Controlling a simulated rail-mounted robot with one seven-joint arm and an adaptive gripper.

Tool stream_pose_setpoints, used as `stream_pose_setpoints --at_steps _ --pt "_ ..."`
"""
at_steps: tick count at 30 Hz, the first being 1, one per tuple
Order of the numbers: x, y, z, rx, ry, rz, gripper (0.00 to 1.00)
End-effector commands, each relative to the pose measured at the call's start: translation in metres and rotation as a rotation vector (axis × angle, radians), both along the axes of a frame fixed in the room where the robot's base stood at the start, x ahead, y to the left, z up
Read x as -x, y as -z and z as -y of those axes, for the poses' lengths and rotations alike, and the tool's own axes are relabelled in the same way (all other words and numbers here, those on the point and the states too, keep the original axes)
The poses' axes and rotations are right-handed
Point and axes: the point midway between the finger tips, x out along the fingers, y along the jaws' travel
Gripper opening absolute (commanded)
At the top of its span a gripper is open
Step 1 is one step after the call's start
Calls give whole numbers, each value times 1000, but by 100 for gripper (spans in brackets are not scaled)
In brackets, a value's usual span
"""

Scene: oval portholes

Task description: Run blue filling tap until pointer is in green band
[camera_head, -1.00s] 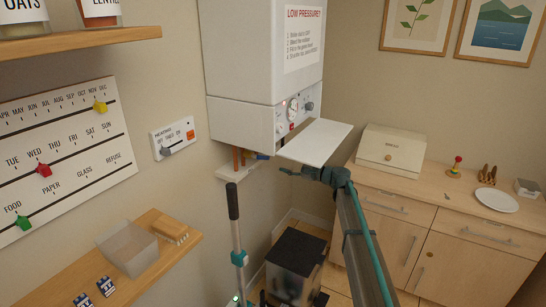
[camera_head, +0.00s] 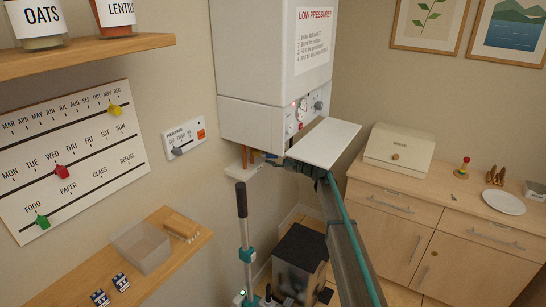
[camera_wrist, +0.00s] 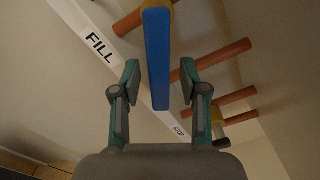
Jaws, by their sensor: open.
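The blue tap lever (camera_wrist: 157,45) hangs lengthwise in the wrist view. My gripper (camera_wrist: 160,80) is open, one finger on each side of the lever, with gaps showing between. A white strip behind it reads FILL (camera_wrist: 97,52) at upper left and STOP (camera_wrist: 178,131) lower down; the lever lies between the two words. In the head view my gripper (camera_head: 288,163) is under the boiler's lowered white flap, partly hidden by it. The gauge (camera_head: 301,114) is on the boiler's front panel; its pointer and green band are too small to read.
The white boiler (camera_head: 262,120) carries a LOW PRESSURE notice (camera_head: 314,35). Copper pipes (camera_wrist: 225,53) run close around my fingers. The open flap (camera_head: 325,140) sits above my wrist. A heating switch panel (camera_head: 184,138) is on the left wall, a cabinet (camera_head: 400,225) at right.

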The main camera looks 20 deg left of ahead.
Motion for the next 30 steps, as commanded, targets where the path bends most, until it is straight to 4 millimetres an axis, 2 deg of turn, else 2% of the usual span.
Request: stream_pose_setpoints --at_steps 3,11,30 --pt "0 0 0 0 0 0 42" --pt "0 0 0 0 0 0 0" --pt "-1 2 0 9 0 58 0"
